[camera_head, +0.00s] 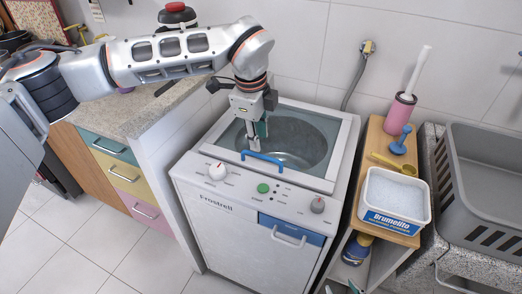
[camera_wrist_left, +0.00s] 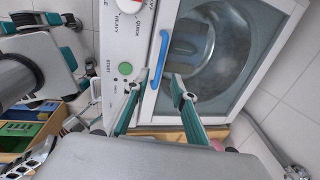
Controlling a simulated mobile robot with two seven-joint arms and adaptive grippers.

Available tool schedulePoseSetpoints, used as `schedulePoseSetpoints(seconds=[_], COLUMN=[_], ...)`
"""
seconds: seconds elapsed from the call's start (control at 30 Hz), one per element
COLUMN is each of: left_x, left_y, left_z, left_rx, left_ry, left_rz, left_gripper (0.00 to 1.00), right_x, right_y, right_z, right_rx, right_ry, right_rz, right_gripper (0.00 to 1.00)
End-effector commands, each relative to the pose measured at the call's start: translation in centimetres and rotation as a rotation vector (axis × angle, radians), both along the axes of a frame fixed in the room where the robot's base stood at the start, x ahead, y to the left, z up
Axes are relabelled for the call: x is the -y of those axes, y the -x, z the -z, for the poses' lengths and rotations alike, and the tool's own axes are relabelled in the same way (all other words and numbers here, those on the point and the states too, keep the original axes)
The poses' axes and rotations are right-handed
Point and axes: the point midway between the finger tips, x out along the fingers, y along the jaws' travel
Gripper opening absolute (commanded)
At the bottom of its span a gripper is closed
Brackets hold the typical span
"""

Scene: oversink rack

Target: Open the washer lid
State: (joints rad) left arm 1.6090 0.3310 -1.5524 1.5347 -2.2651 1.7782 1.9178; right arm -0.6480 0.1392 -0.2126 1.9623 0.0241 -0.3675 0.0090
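The washer (camera_head: 240,235) is a white top-loading machine. Its lid (camera_head: 338,160), glass in a pale frame, lies shut on top; a round drum shows through it. A blue bar handle (camera_head: 263,160) sits at the lid's front edge and also shows in the left wrist view (camera_wrist_left: 159,58). My left gripper (camera_head: 257,142) is above the lid, just by the handle.
A wooden shelf (camera_head: 376,147) right of the washer holds a white Brumelito tub (camera_head: 395,200), a yellow scoop (camera_head: 393,164) and a pink brush holder (camera_head: 399,113). A grey basket (camera_head: 482,165) stands further right. A counter with coloured drawers (camera_head: 125,172) stands left.

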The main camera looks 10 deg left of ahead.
Motion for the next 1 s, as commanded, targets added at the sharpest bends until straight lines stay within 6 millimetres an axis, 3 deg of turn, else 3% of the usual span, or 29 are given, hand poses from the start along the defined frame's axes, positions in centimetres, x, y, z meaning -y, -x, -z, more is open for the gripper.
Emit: schedulePoseSetpoints(seconds=[0.2, 0.4, 0.77, 0.8, 0.9, 1.0], left_x=[0.3, 0.5, 0.5, 0.5, 0.5, 0.5], left_y=[-0.5, -1.0, -1.1, -1.1, -1.1, -1.1], left_z=[3.5, 5.7, 6.4, 6.4, 6.4, 6.4], left_rx=[-0.004, -0.003, -0.002, -0.002, -0.002, -0.002], left_ry=[0.002, 0.003, 0.003, 0.003, 0.003, 0.003], left_rz=[0.003, 0.004, 0.006, 0.006, 0.006, 0.006], left_gripper=[0.26, 0.26, 0.26, 0.23, 0.00, 0.00], right_x=[0.0, 0.0, 0.0, 0.0, 0.0, 0.0], right_y=[0.0, 0.0, 0.0, 0.0, 0.0, 0.0], right_z=[-0.1, -0.1, -0.1, -0.1, -0.1, -0.1], right_rx=[0.000, 0.000, -0.001, -0.001, -0.001, -0.001], right_ry=[0.000, 0.000, 0.000, 0.000, 0.000, 0.000], right_rz=[0.000, 0.000, 0.000, 0.000, 0.000, 0.000], right_gripper=[0.40, 0.40, 0.40, 0.40, 0.40, 0.40])
